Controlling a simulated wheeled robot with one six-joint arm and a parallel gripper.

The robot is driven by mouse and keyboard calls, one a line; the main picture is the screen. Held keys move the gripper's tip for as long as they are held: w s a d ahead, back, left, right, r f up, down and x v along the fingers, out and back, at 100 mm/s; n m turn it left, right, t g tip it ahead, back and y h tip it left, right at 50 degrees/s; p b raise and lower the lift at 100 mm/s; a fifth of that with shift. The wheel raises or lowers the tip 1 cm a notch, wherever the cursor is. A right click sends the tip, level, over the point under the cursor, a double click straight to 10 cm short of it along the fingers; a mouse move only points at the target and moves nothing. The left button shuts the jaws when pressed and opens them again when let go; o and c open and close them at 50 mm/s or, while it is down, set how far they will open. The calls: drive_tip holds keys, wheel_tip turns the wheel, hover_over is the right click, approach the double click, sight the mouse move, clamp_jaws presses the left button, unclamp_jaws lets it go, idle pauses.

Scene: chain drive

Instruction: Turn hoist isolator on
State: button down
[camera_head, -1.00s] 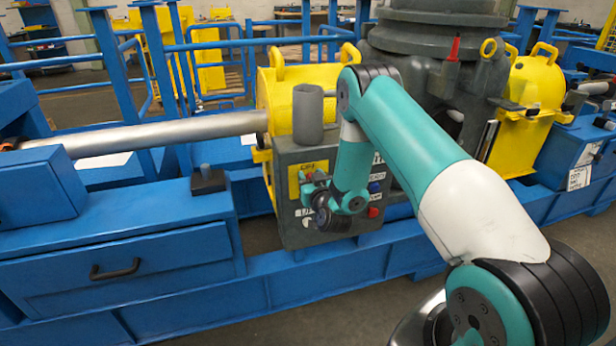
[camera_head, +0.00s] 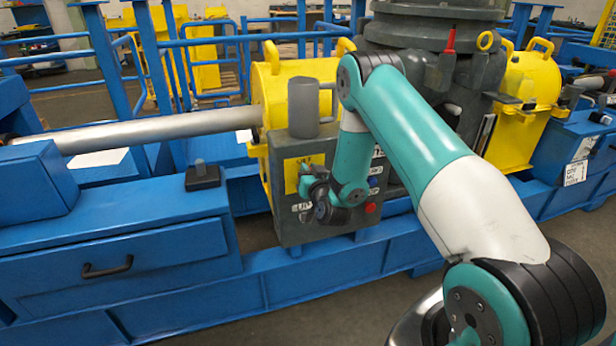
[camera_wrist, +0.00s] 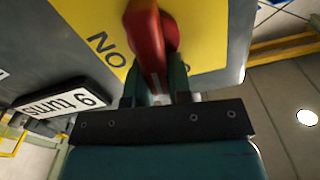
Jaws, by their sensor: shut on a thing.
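The hoist isolator is a red rotary handle (camera_wrist: 152,40) on a yellow plate (camera_wrist: 90,28), seen close up in the wrist view. Black letters beside the handle read "NO" from this side, which is "ON" upside down. My gripper (camera_wrist: 160,88) is shut on the red handle, one finger on each side of it. In the head view, my gripper (camera_head: 312,187) is at the yellow plate (camera_head: 303,162) on the front of a grey control box (camera_head: 290,225). There the gripper hides the handle.
A blue button (camera_head: 374,182) and a red button (camera_head: 370,207) sit on the box right of my gripper. A grey cylinder (camera_head: 303,105) stands on top. Blue machine frame (camera_head: 300,270) runs below.

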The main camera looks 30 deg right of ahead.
drive_tip(key=shift+s+d+f+m+b, duration=0.1)
drive_tip(key=shift+d+f+m+b, duration=0.35)
drive_tip(key=shift+m+b, duration=1.9)
drive_tip(key=shift+s+d+f+m+b, duration=0.2)
drive_tip(key=shift+f+m+b, duration=0.3)
drive_tip(key=shift+m+b, duration=1.75)
drive_tip(key=shift+s+d+f+m+b, duration=0.1)
drive_tip(key=shift+d+f+m+b, duration=0.35)
drive_tip(key=shift+m+b, duration=1.9)
drive_tip(key=shift+f+m+p, duration=0.1)
drive_tip(key=shift+m+p, duration=0.9)
drive_tip(key=shift+m, duration=0.15)
drive_tip(key=c, duration=1)
unclamp_jaws()
drive_tip(key=shift+c, duration=0.2)
